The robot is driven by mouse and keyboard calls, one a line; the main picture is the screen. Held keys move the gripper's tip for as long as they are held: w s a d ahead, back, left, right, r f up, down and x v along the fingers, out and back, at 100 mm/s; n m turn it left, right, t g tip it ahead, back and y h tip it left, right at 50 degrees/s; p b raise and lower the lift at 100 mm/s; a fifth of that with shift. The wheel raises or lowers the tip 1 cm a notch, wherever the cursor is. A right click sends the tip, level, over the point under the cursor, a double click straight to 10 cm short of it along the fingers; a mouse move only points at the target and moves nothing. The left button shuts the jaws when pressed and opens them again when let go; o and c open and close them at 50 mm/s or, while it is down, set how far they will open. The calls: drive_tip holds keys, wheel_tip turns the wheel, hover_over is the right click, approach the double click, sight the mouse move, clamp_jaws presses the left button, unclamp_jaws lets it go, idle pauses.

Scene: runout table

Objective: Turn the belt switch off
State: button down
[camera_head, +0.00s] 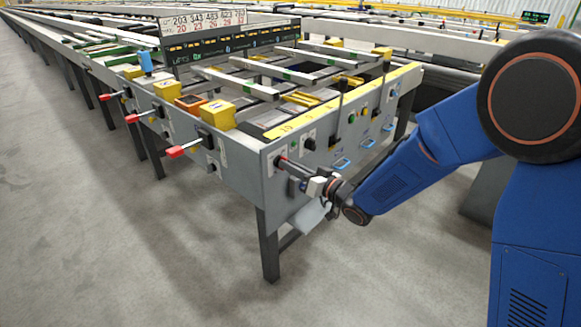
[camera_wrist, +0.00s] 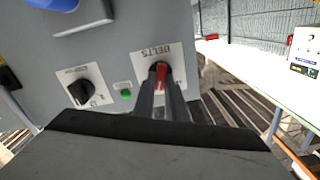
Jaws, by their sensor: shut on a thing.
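The belt switch (camera_wrist: 161,75) is a red-handled knob on a white plate marked BELTS, seen upside down in the wrist view. My gripper (camera_wrist: 161,92) has its two fingers closed on the red handle, one finger on each side. In the head view my gripper (camera_head: 292,170) reaches the left end of the table's grey front panel, and the red of the switch (camera_head: 282,158) shows just at the fingertips. The fingers cover part of the knob, so its exact setting is hard to read.
A black selector knob (camera_wrist: 82,93) and a green button (camera_wrist: 125,93) sit beside the switch on the panel. Red-tipped levers (camera_head: 184,150) stick out from the table's left side. The concrete floor (camera_head: 120,230) at left is clear.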

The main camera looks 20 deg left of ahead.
drive_tip(key=n, duration=1.3)
drive_tip(key=shift+s+f, duration=0.1)
drive_tip(key=shift+s, duration=0.1)
idle(0.3)
drive_tip(key=c, duration=1.8)
unclamp_jaws()
drive_tip(key=v, duration=1.7)
drive_tip(key=shift+s+d, duration=0.1)
drive_tip(key=shift+d, duration=0.1)
